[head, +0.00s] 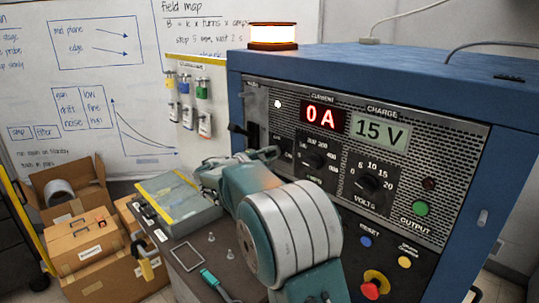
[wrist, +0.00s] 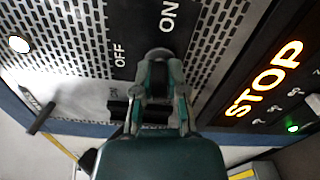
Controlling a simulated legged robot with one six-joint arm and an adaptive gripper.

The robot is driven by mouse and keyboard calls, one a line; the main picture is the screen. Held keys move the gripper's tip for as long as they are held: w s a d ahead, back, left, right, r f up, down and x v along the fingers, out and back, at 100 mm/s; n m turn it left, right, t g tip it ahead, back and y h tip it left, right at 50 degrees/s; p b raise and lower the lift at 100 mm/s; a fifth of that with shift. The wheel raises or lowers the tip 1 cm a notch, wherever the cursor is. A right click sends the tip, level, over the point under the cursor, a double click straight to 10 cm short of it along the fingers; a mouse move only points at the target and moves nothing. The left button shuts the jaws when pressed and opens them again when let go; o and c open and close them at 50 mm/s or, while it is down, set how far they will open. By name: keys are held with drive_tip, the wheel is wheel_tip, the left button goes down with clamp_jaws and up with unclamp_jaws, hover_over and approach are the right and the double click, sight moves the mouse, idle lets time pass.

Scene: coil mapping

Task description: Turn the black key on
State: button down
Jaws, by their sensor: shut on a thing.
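My gripper (wrist: 158,88) is up against the dark control panel in the wrist view, its two fingers shut on the black key (wrist: 158,76). In the head view my gripper (head: 264,154) reaches the lower left of the panel of the blue cabinet (head: 400,60), and the key is hidden there.
A black lever (wrist: 42,118) sticks out left of my gripper; a lit orange STOP sign (wrist: 263,80) is at right. The panel shows a red 0 A display (head: 320,118), a 15 V display (head: 380,131), knobs and a red mushroom button (head: 375,283). A glowing lamp (head: 273,35) tops the cabinet.

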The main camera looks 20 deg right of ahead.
drive_tip(key=shift+f+m, duration=0.2)
drive_tip(key=shift+m, duration=0.9)
drive_tip(key=shift+f, duration=0.1)
drive_tip(key=c, duration=0.7)
unclamp_jaws()
drive_tip(key=shift+a+r, duration=0.2)
drive_tip(key=shift+a, duration=0.05)
drive_tip(key=v, duration=1.1)
drive_tip(key=shift+s+a+f, duration=0.1)
drive_tip(key=shift+a+f, duration=0.1)
drive_tip(key=shift+a, duration=0.05)
